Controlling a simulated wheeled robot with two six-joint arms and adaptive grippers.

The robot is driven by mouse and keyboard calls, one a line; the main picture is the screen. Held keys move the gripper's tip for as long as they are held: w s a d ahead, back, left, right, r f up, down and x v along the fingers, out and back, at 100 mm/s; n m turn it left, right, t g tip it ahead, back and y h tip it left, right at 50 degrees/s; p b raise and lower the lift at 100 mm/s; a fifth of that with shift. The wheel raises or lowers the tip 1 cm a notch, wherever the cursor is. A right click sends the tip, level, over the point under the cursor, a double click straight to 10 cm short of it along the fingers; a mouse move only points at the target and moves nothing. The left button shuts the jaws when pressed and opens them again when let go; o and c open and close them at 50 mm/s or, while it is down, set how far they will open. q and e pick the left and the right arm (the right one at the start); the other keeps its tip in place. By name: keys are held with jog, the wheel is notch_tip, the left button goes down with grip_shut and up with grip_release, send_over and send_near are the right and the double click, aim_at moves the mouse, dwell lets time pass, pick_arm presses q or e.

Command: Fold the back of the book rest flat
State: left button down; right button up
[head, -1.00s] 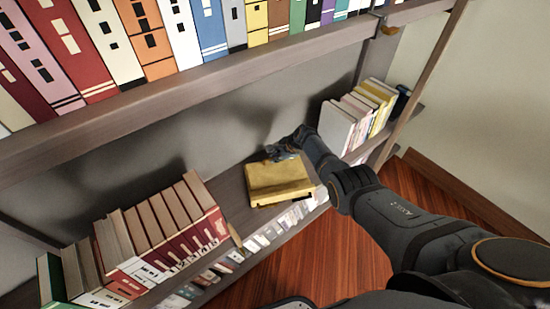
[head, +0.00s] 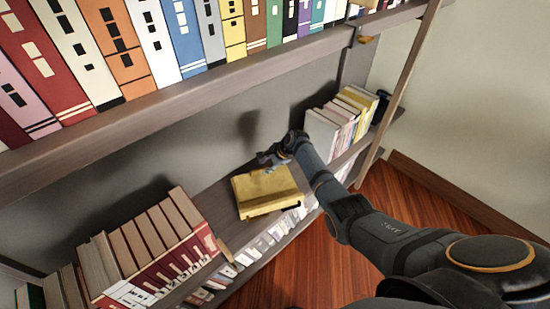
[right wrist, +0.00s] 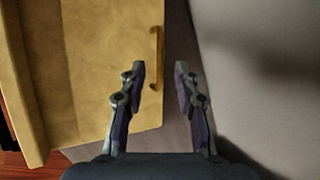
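The book rest (head: 267,187) is a yellow, wood-like board on the lower shelf. It looks low and nearly flat, but its exact angle is hard to judge. In the right wrist view its yellow panel (right wrist: 95,60) fills the left side, with a raised ledge at far left and a thin brown loop at its right edge. My right gripper (head: 271,160) is just behind its far edge. In the right wrist view the right gripper (right wrist: 160,82) is open, its fingers apart and empty, with the left finger over the panel's edge. My left gripper is not in view.
Red and cream books (head: 150,245) stand left of the rest. A second group of books (head: 340,120) stands at the right end of the shelf. The upper shelf (head: 200,87) with its row of books runs above. Bare shelf lies around the rest.

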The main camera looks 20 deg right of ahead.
jog(key=v, duration=0.8)
jog(key=shift+r, duration=0.2)
jog(key=shift+d, duration=0.1)
